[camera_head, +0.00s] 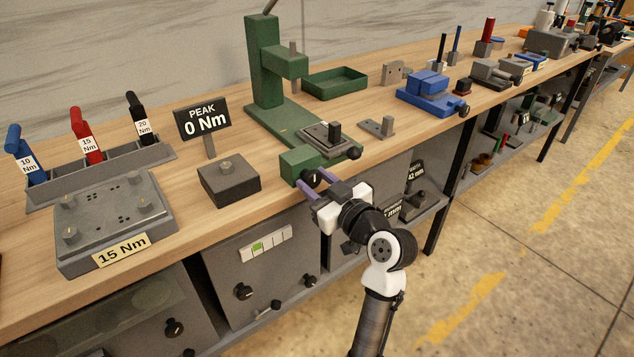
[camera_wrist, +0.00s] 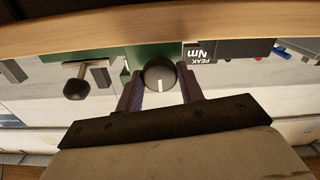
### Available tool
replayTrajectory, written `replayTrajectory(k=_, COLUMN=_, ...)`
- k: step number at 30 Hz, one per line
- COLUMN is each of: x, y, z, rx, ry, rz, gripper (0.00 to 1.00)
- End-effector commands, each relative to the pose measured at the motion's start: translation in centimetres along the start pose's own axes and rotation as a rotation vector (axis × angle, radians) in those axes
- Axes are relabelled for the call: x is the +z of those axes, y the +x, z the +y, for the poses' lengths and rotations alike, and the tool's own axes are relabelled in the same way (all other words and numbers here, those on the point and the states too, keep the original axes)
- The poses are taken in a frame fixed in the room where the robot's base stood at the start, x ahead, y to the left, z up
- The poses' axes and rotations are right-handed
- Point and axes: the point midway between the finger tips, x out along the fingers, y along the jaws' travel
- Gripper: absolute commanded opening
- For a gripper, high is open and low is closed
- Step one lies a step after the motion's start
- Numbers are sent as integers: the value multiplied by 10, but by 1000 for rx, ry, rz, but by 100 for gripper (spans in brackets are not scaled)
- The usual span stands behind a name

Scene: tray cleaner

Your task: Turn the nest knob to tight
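The nest knob (camera_wrist: 160,76) is a round grey-black knob with a white mark, on the front of the green press base. In the wrist view its mark points to the bottom of the picture. My gripper (camera_wrist: 160,82) has its two purple fingers apart, one on each side of the knob; I cannot tell whether they touch it. In the head view my gripper (camera_head: 309,186) is at the front of the green block (camera_head: 300,160), where the fingers partly hide the knob. No tight or loose marking is readable.
A black side knob (camera_head: 353,153) sticks out right of the nest plate (camera_head: 322,140). The peak display (camera_head: 203,118) reads 0 Nm. A 15 Nm fixture (camera_head: 112,215) and a rack of torque drivers stand at left. The bench edge and lower drawers are close to my arm.

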Motion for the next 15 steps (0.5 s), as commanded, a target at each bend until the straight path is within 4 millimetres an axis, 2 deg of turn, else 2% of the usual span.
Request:
replayTrajectory(k=1, x=0, y=0, z=0, rx=0, ry=0, rz=0, gripper=27)
replayTrajectory(k=4, x=0, y=0, z=0, rx=0, ry=0, rz=0, gripper=15)
replayTrajectory(k=15, x=0, y=0, z=0, rx=-1, ry=68, rz=-1, gripper=15)
